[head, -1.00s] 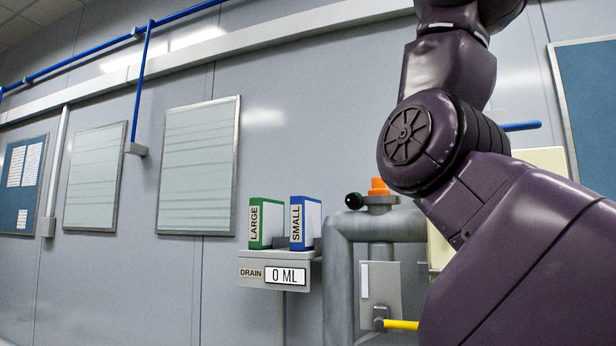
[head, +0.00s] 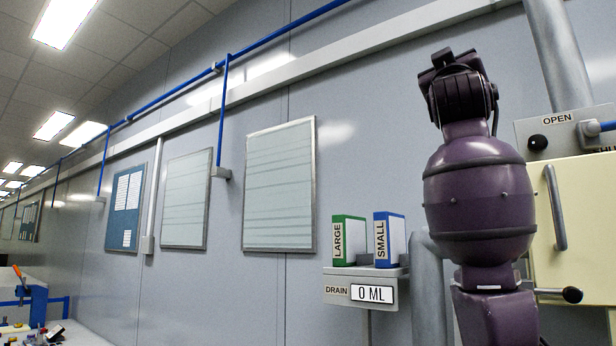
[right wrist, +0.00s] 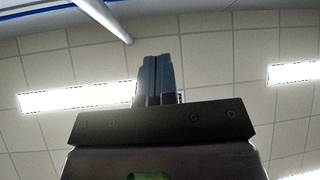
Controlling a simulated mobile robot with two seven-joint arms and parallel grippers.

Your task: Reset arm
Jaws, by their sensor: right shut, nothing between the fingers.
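My right gripper shows in the right wrist view (right wrist: 158,80). Its two dark fingers are together with nothing between them, pointing up toward the ceiling. In the head view my purple right arm stands upright at the right, its dark upper joint at the top; the fingers cannot be made out there. My left gripper is in neither view.
A cream cabinet (head: 570,215) with a handle stands right of my arm, beside a grey pipe (head: 428,290). Left of the arm, a shelf (head: 340,277) holds a green binder (head: 349,241) and a blue binder (head: 390,240). A cluttered table edge (head: 85,336) shows at lower left.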

